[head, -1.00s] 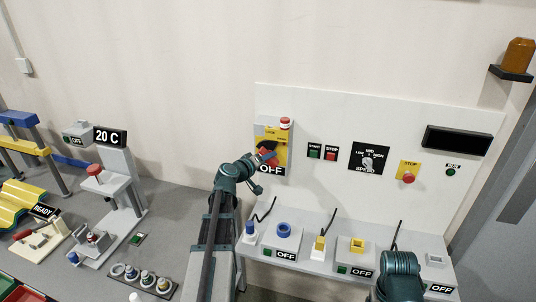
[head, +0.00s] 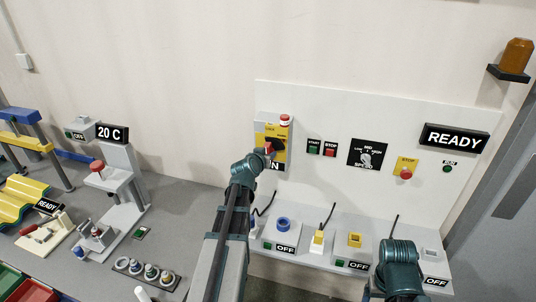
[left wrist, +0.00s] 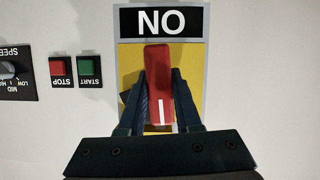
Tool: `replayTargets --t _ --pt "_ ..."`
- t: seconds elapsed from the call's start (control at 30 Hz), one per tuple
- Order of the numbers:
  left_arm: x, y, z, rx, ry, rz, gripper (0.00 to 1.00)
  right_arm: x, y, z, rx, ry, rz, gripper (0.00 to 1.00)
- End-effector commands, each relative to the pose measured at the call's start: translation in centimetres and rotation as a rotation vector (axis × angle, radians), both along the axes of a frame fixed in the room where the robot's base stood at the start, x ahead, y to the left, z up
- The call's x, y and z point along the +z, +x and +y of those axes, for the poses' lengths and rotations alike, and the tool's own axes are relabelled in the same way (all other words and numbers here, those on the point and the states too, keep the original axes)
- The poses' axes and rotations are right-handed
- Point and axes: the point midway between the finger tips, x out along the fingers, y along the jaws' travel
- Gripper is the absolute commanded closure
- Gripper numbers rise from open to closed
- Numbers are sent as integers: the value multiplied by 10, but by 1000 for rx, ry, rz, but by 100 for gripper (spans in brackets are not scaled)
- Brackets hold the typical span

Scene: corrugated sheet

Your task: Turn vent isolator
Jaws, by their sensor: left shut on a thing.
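The vent isolator is a yellow plate on a grey box (head: 284,132) on the white wall panel, with a red handle (left wrist: 159,88). In the left wrist view, which is upside down, the handle stands upright in the picture, and the label (left wrist: 162,22) reads ON. My left gripper (head: 266,151) is shut on the red handle, with one finger on each side of it. It hides part of the isolator and label in the head view. Of my right arm, only a rounded link shows at the lower right; its gripper is not visible.
To the right are START and STOP buttons (head: 322,148), a speed dial (head: 367,155), a yellow STOP plate (head: 406,167) and a READY display (head: 454,140). A shelf (head: 345,260) with connectors and OFF labels sits below. A red lamp (head: 285,119) tops the isolator.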

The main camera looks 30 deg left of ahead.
Motion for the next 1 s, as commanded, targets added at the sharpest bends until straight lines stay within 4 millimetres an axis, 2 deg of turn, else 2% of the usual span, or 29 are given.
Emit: replayTargets --t 0.27,0.73,0.77,0.9,1.0 --pt "-1 -1 -1 -3 62 23 100 1 0 0 0 0 0 19" --pt "-1 -1 -1 -4 72 25 100 1 0 0 0 0 0 19" --pt "-1 -1 -1 -3 71 25 64 1 0 0 0 0 0 19" --pt "-1 -1 -1 -2 72 23 39 1 0 0 0 0 0 19" --pt "0 -1 -1 -2 72 22 38 1 0 0 0 0 0 19"
